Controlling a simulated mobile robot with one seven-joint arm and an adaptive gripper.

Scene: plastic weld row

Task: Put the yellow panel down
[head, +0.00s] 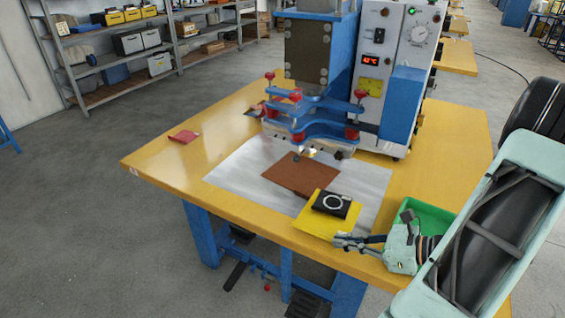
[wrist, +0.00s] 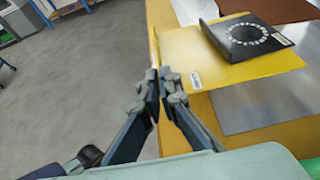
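The yellow panel (head: 312,228) is at the front of the table, over the corner of the grey sheet and close to the table's front edge. In the head view my gripper (head: 345,240) comes from the right. Any gap under the panel is hidden.
A brown sheet (head: 290,170) lies on the grey sheet (head: 235,165) under the blue press (head: 315,115). A green tray (head: 432,217) stands beside my wrist. A small red piece (head: 184,137) lies at the left. The yellow table's left side (head: 165,160) is mostly clear.

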